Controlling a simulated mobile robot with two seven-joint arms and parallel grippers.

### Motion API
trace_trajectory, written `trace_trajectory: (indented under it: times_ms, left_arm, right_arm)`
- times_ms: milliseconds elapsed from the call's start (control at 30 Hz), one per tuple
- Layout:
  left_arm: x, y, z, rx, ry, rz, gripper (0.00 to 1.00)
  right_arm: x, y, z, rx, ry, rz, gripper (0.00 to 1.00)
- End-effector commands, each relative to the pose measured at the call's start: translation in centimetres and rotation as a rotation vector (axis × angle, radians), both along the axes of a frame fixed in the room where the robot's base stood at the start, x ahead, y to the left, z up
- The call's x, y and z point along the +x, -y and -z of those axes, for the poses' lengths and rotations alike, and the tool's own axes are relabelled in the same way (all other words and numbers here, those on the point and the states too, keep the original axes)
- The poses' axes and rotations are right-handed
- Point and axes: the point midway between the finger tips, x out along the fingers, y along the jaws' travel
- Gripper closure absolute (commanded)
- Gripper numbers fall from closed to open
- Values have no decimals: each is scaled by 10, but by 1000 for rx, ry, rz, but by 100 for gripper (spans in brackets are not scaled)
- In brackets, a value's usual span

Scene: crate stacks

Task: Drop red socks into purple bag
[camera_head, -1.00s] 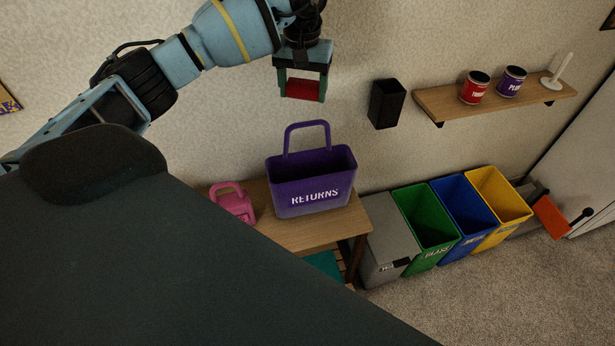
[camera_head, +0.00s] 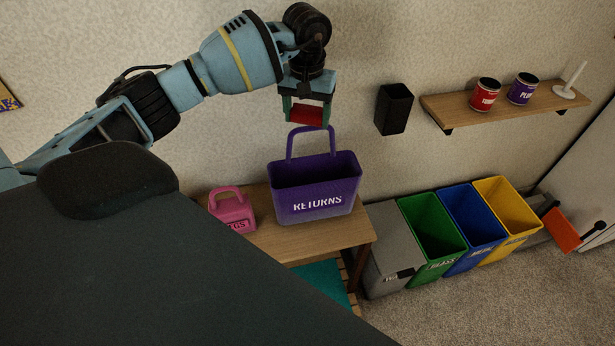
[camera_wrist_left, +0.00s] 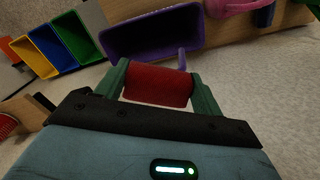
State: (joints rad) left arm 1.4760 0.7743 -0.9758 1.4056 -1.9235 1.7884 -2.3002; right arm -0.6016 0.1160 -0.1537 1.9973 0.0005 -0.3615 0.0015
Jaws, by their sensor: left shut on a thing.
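The red socks (camera_head: 306,116) show as a red roll between the fingers of my left gripper (camera_head: 306,114). In the left wrist view the red socks (camera_wrist_left: 158,85) lie between the two green fingers of the left gripper (camera_wrist_left: 160,88), which is shut on them. The purple bag (camera_head: 314,192), lettered RETURNS, stands upright on a wooden bench with its handle raised. In the head view the gripper appears just above the handle's top. The purple bag (camera_wrist_left: 152,36) also shows past the socks in the left wrist view. My right gripper is not in view.
A pink bag (camera_head: 232,210) stands left on the bench (camera_head: 290,240). Grey, green (camera_head: 432,228), blue and yellow bins stand right. A black holder (camera_head: 394,108) and a shelf (camera_head: 500,106) with two cans are on the wall. A dark surface (camera_head: 150,270) fills the lower left.

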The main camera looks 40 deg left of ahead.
Motion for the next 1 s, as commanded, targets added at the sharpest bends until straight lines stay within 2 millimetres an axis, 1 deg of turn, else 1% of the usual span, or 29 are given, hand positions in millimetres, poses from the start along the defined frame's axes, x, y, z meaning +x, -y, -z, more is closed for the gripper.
trace_trajectory:
  times_ms: [33, 67, 200, 267, 500, 633, 1000]
  left_arm:
    - [0, 0, -1, 0, 1, 0, 54]
    - [0, 0, -1, 0, 1, 0, 31]
    - [0, 0, -1, 0, 0, 0, 13]
    - [0, 0, -1, 0, 0, 0, 7]
    - [0, 0, -1, 1, 0, 0, 7]
    - [1, 0, -8, 1, 2, -1, 7]
    - [0, 0, -63, 1, 2, -1, 7]
  right_arm:
    - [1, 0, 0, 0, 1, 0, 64]
    - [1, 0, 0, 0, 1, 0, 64]
    - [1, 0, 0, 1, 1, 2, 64]
    - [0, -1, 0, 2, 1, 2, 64]
    - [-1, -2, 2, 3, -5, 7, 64]
    - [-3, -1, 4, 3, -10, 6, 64]
    - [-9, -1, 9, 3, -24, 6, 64]
